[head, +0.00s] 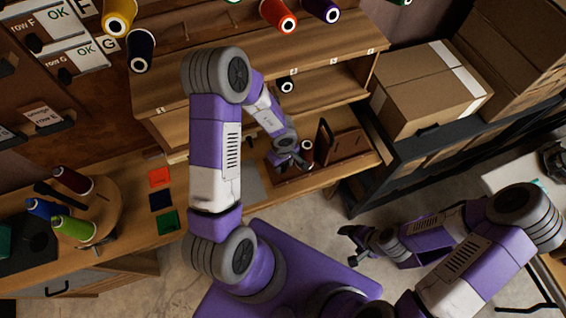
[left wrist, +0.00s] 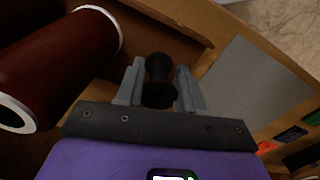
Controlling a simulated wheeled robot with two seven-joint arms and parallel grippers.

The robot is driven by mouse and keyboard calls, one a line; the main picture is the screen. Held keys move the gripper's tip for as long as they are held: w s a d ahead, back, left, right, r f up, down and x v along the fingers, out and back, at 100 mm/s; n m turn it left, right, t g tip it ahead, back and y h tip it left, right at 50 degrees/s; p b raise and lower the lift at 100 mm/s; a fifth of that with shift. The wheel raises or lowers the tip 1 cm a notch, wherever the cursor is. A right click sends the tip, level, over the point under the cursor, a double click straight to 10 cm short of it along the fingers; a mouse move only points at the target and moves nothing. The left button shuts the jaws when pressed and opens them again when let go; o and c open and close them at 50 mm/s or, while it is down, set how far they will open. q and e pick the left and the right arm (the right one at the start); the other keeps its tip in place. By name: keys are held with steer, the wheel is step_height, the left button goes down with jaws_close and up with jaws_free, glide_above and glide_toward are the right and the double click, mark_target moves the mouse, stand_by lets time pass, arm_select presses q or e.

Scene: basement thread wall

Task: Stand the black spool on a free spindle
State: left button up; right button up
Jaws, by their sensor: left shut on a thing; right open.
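A dark spool with a white-ringed end (head: 287,85), which looks black, shows at the upper shelf. My left gripper (head: 288,160) is low at the bench, beside a dark red spool (head: 307,151). In the left wrist view its fingers (left wrist: 160,88) are shut on a small black knob-like thing (left wrist: 158,69); I cannot tell what it belongs to. The dark red spool is large at the left there (left wrist: 60,62), apart from the fingers. My right gripper (head: 352,246) is open and empty over the floor. A round wooden stand (head: 103,212) holds red, blue and green spools; a free spindle is not clear.
Colour swatches (head: 162,200) lie on the left bench. Several spools, including an orange one (head: 278,14), hang on the wall above. A dark brown upright piece (head: 325,140) stands right of the left gripper. Cardboard boxes (head: 425,90) fill the rack at right.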

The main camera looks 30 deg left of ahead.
arm_select(q)
steer(key=shift+f, duration=0.3)
steer(key=o, duration=1.1)
step_height(320, 180, up, 8)
steer(key=p, duration=0.3)
steer(key=shift+f+p, duration=0.15)
steer(key=shift+p, duration=0.25)
